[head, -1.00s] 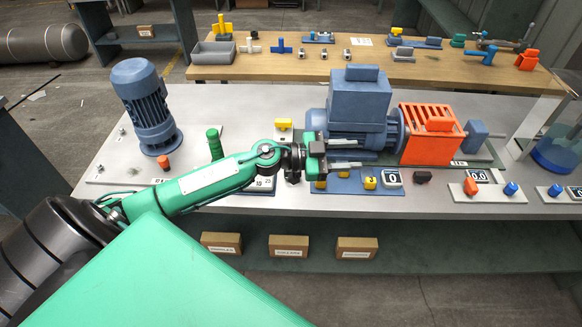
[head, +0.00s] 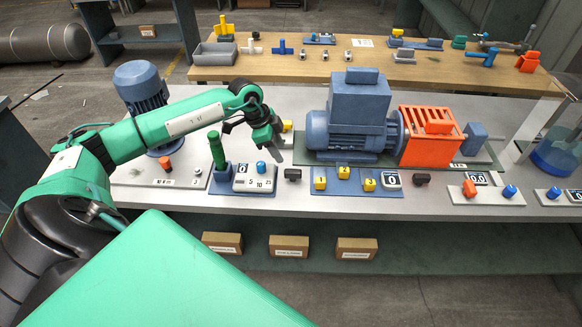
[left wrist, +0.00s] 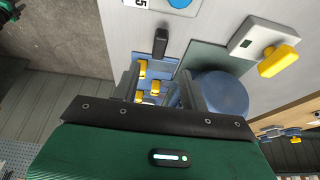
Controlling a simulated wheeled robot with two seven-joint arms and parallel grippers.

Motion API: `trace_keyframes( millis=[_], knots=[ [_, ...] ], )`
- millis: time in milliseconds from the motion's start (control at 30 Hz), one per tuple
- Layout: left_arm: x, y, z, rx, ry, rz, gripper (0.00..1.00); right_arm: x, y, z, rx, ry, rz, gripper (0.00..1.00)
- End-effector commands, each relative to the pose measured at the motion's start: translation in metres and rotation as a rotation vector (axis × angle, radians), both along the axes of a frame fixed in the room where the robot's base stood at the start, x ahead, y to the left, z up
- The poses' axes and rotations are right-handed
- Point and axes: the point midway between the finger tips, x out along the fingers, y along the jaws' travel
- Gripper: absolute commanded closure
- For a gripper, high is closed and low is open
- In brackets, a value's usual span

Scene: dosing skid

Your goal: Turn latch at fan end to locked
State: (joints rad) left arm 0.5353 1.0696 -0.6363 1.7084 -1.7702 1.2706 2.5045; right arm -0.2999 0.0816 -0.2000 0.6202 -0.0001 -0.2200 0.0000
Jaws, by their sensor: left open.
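A small black latch (head: 292,174) stands on the bench near the round fan end of the blue motor (head: 345,132); it also shows in the left wrist view (left wrist: 160,42). A second dark latch (head: 421,178) sits farther right, near the orange guard. My left gripper (head: 277,150) is open and empty, pointing down above and slightly left of the fan-end latch, apart from it. In the left wrist view the gripper's fingers (left wrist: 160,88) stand apart, with the latch beyond them. The latch's lock marking cannot be read. My right gripper is not in view.
A dial box (head: 254,177) with a blue knob and a green handle (head: 216,150) stand left of the latch. A blue base with yellow blocks (head: 343,173) lies to its right. A yellow knob (left wrist: 278,60) on a white plate is behind, beside the motor.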

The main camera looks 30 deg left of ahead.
Motion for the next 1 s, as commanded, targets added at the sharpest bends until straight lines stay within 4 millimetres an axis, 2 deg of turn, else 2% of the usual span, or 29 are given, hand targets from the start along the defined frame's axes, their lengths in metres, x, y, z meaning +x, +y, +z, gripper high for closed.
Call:
trace_keyframes(
  millis=[33, 300, 500, 633, 900, 1000],
  knots=[
    [0.001, -0.005, -0.009, -0.003, 0.005, 0.0, 0.56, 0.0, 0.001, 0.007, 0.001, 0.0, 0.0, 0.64],
    [0.013, -0.024, -0.06, -0.004, 0.002, -0.001, 0.56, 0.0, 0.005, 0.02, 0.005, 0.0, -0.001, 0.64],
    [0.018, -0.031, -0.084, -0.003, 0.001, -0.001, 0.56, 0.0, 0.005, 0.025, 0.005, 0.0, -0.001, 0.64],
    [0.019, -0.033, -0.09, -0.003, 0.001, -0.001, 0.56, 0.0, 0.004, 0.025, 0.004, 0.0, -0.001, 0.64],
    [0.019, -0.033, -0.091, -0.002, -0.001, -0.001, 0.56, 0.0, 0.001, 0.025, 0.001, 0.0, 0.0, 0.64],
    [0.019, -0.033, -0.091, -0.002, -0.001, -0.001, 0.76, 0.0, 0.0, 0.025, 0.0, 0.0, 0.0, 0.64]
  ],
)
